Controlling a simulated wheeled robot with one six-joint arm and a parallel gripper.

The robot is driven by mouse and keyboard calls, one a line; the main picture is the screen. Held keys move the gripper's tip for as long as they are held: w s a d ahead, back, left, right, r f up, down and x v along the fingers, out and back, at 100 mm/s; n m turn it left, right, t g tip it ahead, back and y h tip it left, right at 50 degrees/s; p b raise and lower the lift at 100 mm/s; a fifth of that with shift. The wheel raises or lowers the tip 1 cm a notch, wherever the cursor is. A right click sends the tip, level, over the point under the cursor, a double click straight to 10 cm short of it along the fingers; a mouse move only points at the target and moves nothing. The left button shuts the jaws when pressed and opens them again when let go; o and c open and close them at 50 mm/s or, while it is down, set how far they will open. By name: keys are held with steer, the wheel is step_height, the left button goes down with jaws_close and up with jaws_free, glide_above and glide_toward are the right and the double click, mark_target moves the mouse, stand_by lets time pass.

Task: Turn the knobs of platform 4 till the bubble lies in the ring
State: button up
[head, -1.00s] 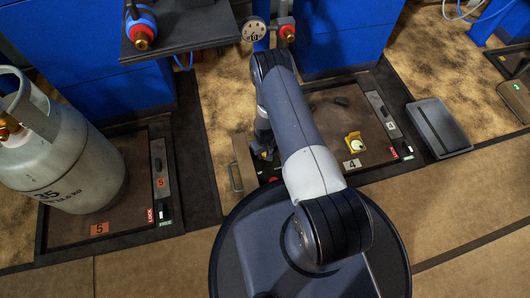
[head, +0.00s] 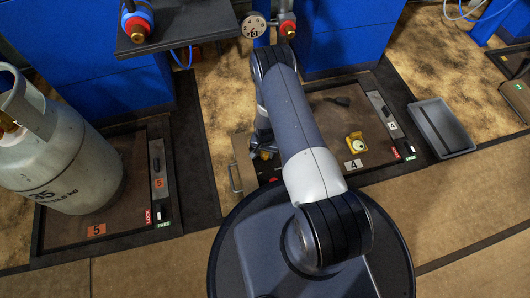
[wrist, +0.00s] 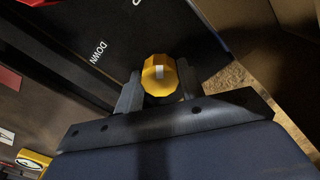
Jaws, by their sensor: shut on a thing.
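In the wrist view the two dark fingers of my gripper (wrist: 158,86) stand on either side of a yellow faceted knob (wrist: 153,71) with a pale mark, shut on it. Near the knob the dark panel reads "DOWN". In the head view platform 4 (head: 325,125) is a brown plate in a dark frame, with a "4" label. A yellow level (head: 355,143) with a pale round face sits on it; its bubble and ring are too small to read. The level also shows in the wrist view's lower left corner (wrist: 33,159).
Platform 5 (head: 62,231) at the left carries a large grey gas cylinder (head: 62,150). A dark tray (head: 442,128) lies right of platform 4. A dark shelf (head: 190,30) and blue cabinets stand behind. Bare floor lies at the right front.

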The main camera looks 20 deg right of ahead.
mark_target(265, 153)
steer(key=shift+w+m, duration=0.1)
steer(key=shift+m, duration=0.4)
steer(key=o, duration=1)
step_height(265, 153, up, 11)
steer(key=p, duration=0.4)
steer(key=shift+p, duration=0.4)
steer(key=shift+f, duration=0.1)
step_height(265, 153, down, 11)
steer(key=b, duration=0.4)
steer(key=shift+b, duration=0.4)
